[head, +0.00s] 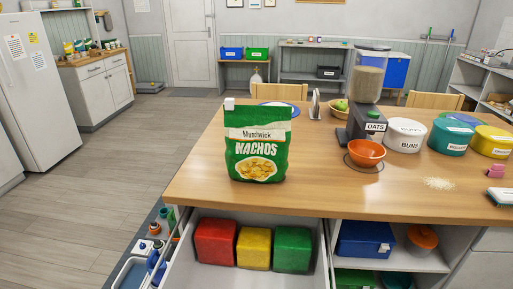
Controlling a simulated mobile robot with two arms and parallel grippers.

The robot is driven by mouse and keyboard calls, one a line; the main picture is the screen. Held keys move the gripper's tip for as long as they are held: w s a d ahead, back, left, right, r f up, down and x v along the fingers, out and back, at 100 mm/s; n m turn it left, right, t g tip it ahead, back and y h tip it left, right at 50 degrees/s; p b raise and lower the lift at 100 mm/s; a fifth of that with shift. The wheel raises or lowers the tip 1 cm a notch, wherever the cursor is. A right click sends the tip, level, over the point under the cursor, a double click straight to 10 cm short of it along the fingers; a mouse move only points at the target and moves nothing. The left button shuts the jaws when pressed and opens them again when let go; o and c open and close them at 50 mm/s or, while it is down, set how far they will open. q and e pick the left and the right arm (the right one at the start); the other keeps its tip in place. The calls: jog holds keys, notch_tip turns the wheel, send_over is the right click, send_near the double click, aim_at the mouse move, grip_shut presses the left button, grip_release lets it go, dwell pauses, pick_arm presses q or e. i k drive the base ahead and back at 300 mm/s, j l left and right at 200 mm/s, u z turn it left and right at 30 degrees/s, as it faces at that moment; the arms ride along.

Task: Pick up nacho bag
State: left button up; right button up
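The nacho bag (256,143) is green with a white band reading "Munchwick", the word NACHOS and a picture of chips. It stands upright on the left part of the wooden table (330,198), close to the front edge. A small white clip or tag (229,104) shows at its top left corner. Neither of my grippers is in the head view, and nothing is touching the bag.
An oats dispenser (369,92) stands right of the bag, with an orange bowl (367,152) in front. Several lidded tubs, including a white one (405,136), stand further right. Below, an open drawer (200,277) holds red, yellow and green blocks.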

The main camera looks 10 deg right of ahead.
aim_at(258, 138)
jog(key=i+l+u, duration=0.15)
jog(key=l, duration=0.95)
jog(key=i+l+u, duration=0.2)
jog(key=l, duration=0.95)
jog(key=l+u, duration=0.15)
jog(key=l, duration=1)
